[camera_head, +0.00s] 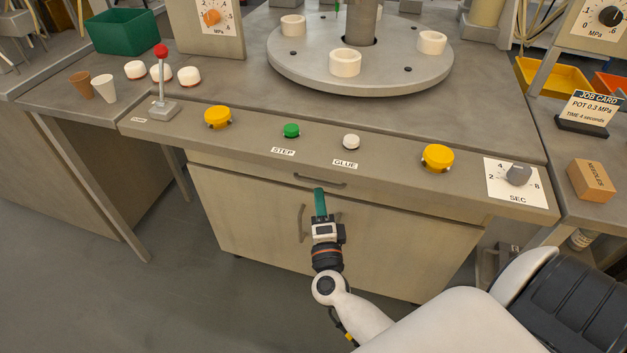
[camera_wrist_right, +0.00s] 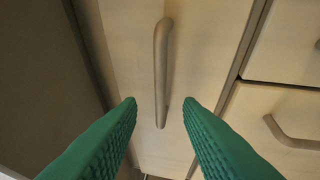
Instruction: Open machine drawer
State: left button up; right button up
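The machine drawer is a narrow pale front (camera_head: 250,168) under the console, and it looks closed. Its grey bar handle (camera_head: 320,181) shows near the middle of that front. My right gripper (camera_head: 320,196), with green fingers, is just in front of and below this handle in the head view. In the right wrist view the gripper (camera_wrist_right: 159,104) is open, with one finger on each side of the handle (camera_wrist_right: 162,75). Gaps show between fingers and handle, so I see no contact. My left gripper is not in view.
Cabinet doors (camera_head: 245,215) with an upright handle (camera_head: 302,223) lie below the drawer; a door handle also shows in the right wrist view (camera_wrist_right: 285,135). The console above carries yellow buttons (camera_head: 437,157), a green button (camera_head: 291,131), a red-knobbed lever (camera_head: 162,80) and a dial (camera_head: 518,175).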

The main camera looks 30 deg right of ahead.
aim_at(317, 180)
jog(key=x, duration=0.6)
jog(key=shift+w, duration=0.1)
jog(key=shift+c, duration=0.3)
grip_shut()
